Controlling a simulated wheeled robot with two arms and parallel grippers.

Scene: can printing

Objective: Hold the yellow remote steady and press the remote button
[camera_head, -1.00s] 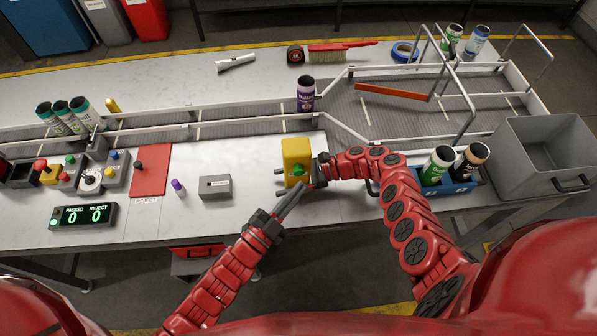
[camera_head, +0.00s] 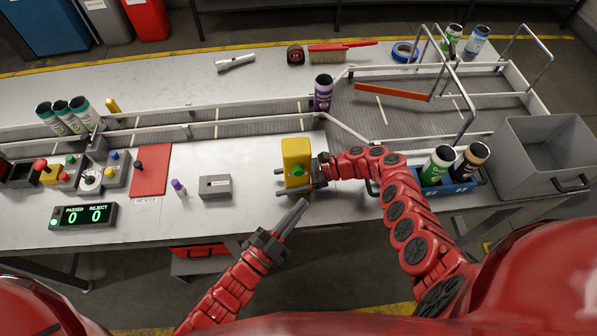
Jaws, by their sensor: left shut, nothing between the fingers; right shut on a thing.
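The yellow remote (camera_head: 296,152) stands upright on the front part of the white table, with a green button (camera_head: 298,170) on its near face. My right gripper (camera_head: 296,183) is shut on the remote, its fingers on either side of the lower part. My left gripper (camera_head: 304,203) is shut and empty. Its fingertips are just below the remote in the picture, apart from the green button.
A purple can (camera_head: 323,94) is on the conveyor (camera_head: 240,127) behind the remote. A grey box (camera_head: 215,187) and a red reject plate (camera_head: 152,170) lie to the left. A blue can carrier (camera_head: 447,187) and a grey bin (camera_head: 545,150) stand to the right.

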